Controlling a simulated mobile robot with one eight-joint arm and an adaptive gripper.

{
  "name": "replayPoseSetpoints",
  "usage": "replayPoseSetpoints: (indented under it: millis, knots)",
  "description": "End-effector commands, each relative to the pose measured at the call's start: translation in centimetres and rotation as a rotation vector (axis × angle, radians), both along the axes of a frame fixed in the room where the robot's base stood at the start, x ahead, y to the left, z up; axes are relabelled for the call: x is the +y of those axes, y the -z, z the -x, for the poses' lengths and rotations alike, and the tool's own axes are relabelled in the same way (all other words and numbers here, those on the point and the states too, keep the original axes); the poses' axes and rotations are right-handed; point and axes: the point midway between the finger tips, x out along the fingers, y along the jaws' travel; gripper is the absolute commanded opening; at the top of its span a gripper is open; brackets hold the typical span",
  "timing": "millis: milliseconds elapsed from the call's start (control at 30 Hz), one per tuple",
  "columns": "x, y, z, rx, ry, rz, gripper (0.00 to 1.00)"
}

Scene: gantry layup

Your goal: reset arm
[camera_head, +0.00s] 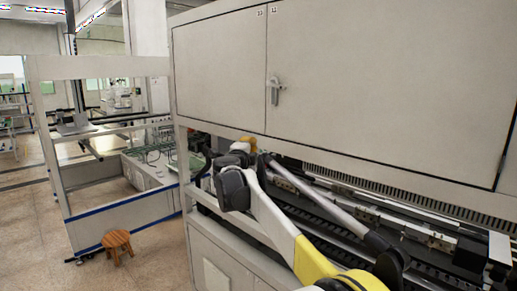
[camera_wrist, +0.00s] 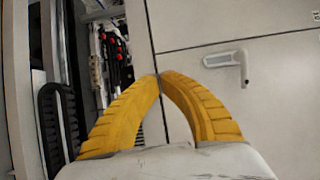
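My gripper (camera_wrist: 159,76) shows in the wrist view as two curved yellow fingers. Their tips meet and nothing shows between them. Behind the fingertips is a pale cabinet panel with dark seams. In the head view my white and yellow arm reaches from the bottom right up toward the machine's left end.
A large machine cabinet (camera_head: 375,80) with a door handle (camera_head: 275,91) stands above an open bay with rails (camera_head: 350,205). The handle also shows in the wrist view (camera_wrist: 230,61). A wooden stool (camera_head: 117,244) stands on the floor beside a framed enclosure (camera_head: 140,215). Floor at the left is open.

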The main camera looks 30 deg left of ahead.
Motion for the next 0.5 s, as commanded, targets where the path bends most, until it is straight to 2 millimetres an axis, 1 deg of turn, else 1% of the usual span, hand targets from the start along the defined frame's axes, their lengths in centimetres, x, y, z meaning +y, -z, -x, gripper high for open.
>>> replayPoseSetpoints:
  millis: [33,200,333,500]
  knots:
    - [0.3,0.4,1.1,0.000,0.001,0.000,0.00]
    - [1.2,0.3,4.3,0.000,0.004,0.000,0.00]
    - [1.8,0.2,5.8,0.000,0.003,0.000,0.00]
    - [1.9,0.1,6.5,0.000,0.006,0.000,0.00]
